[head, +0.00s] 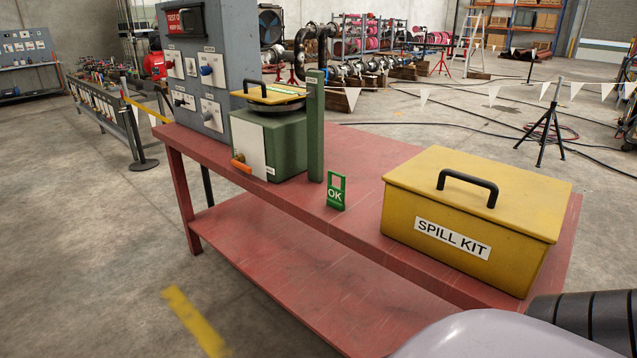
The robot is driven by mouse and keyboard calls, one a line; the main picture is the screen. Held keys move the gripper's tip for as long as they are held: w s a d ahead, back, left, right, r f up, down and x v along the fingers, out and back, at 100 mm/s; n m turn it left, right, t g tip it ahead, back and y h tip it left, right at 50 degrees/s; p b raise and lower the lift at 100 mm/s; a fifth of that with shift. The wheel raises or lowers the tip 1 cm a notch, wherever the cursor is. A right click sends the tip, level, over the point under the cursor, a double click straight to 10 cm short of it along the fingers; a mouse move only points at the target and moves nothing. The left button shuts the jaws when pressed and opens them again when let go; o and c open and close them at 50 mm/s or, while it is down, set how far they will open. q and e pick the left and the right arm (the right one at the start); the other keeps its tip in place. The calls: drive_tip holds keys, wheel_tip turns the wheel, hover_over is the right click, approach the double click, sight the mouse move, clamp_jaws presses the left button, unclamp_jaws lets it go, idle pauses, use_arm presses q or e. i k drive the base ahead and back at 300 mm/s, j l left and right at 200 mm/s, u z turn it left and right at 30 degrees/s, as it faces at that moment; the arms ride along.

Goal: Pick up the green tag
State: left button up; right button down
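The green tag (336,192), marked "OK" in white, stands upright on the red table (240,163) near its front edge. It is between the green box with a post and the yellow spill kit. Nothing touches it that I can see. Neither my left nor my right gripper shows in the head view. Part of my own body shows at the bottom right.
A yellow box labelled "SPILL KIT" (470,215) stands right of the tag. A green box (285,145) with a green post (316,125) stands to the left, before a grey panel (205,70). A lower shelf (300,270) lies under the tabletop.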

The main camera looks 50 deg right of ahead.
sight(336, 196)
drive_tip(key=i+l, duration=0.1)
drive_tip(key=i, duration=2.25)
drive_tip(key=i+u, duration=0.1)
drive_tip(key=u, duration=0.25)
drive_tip(key=i+u, duration=0.15)
drive_tip(key=u, duration=0.2)
drive_tip(key=i+u, duration=0.1)
drive_tip(key=u, duration=6.65)
